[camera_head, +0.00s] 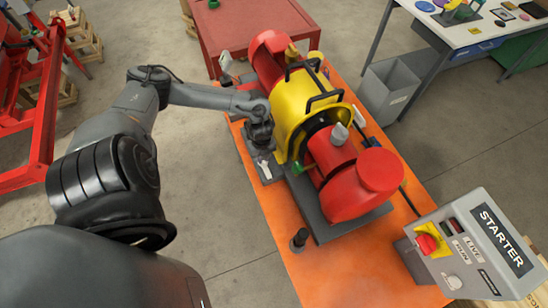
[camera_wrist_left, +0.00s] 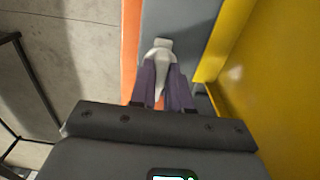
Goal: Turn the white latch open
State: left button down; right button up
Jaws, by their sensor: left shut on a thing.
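The white latch (camera_wrist_left: 159,54) sits on a grey plate beside the yellow guard of the pump skid. In the head view the latch (camera_head: 264,168) shows as a small pale piece just below my left gripper (camera_head: 262,146). In the left wrist view the two dark fingers of my left gripper (camera_wrist_left: 162,86) lie on either side of the latch's tapered handle and are shut on it. The latch's wide rounded end shows beyond the fingertips. My right gripper is not in view.
The yellow guard (camera_head: 305,112) with black handles stands close to the right of my left gripper. Red pump housings (camera_head: 335,155) sit on the orange skid (camera_head: 268,232). A grey STARTER box (camera_head: 470,245) stands at the lower right. Grey floor lies open on the left.

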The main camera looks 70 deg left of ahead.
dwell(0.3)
pick_arm(q)
jog(key=c, duration=1.1)
grip_release()
jog(key=shift+r, duration=0.1)
notch_tip(320, 180, up, 11)
jog(key=shift+f, duration=0.2)
